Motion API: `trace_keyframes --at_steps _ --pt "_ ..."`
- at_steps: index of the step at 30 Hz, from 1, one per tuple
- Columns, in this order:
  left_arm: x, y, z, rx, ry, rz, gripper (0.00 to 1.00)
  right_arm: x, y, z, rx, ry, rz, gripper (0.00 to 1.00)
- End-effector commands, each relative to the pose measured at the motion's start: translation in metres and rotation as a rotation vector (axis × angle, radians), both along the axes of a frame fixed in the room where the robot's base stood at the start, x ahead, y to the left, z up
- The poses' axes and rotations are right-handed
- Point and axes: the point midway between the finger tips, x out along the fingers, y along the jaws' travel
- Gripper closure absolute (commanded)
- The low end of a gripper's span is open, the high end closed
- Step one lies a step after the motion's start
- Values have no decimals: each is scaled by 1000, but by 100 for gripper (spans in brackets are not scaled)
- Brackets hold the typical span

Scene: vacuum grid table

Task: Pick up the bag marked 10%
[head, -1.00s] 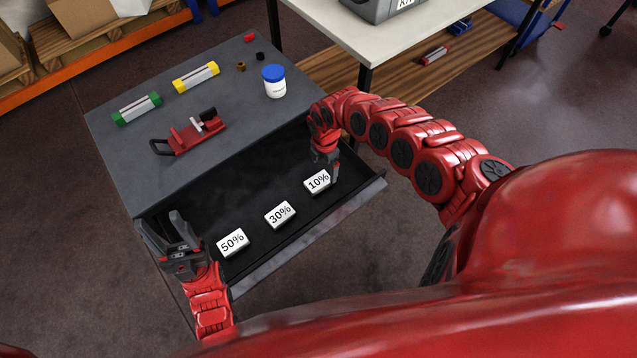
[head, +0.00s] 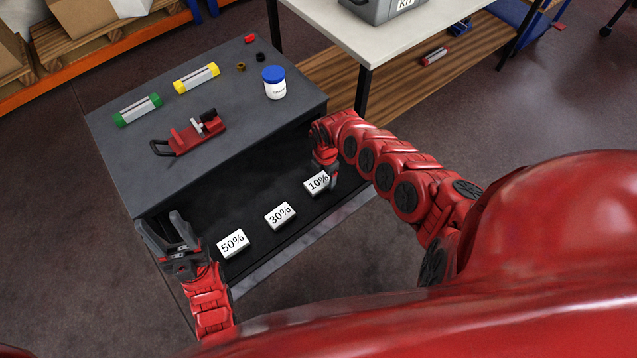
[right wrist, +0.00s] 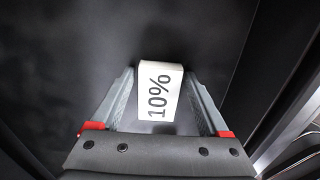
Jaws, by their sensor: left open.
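The white bag marked 10% (head: 317,183) lies in the open black drawer, the rightmost of three bags in the head view. My right gripper (head: 331,178) is down at this bag and partly covers its right end. In the right wrist view the 10% bag (right wrist: 158,92) lies between the two grey fingers of my right gripper (right wrist: 160,76). The fingers are apart, one on each side, with narrow gaps visible. My left gripper (head: 164,232) is open and empty at the drawer's left end.
Bags marked 30% (head: 280,215) and 50% (head: 233,243) lie in the drawer (head: 300,245). The grey tabletop (head: 130,160) above holds a red tool (head: 190,134), green and yellow blocks and a blue-lidded jar (head: 275,83). A white table (head: 370,40) stands behind.

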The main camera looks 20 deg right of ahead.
Motion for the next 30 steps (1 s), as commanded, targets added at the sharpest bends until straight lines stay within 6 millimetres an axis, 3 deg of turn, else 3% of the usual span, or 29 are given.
trace_keyframes --at_steps 1,10,20,26,30 --pt "0 0 0 0 0 0 50 0 0 0 0 0 0 32" --pt "0 0 0 0 0 0 50 0 0 0 0 0 0 85" --pt "0 0 1 0 0 0 50 1 -1 4 0 -2 0 86" --pt "0 0 4 0 0 0 50 0 -2 24 -2 3 1 86" --pt "0 0 4 0 0 0 50 1 -2 48 -4 0 2 86"
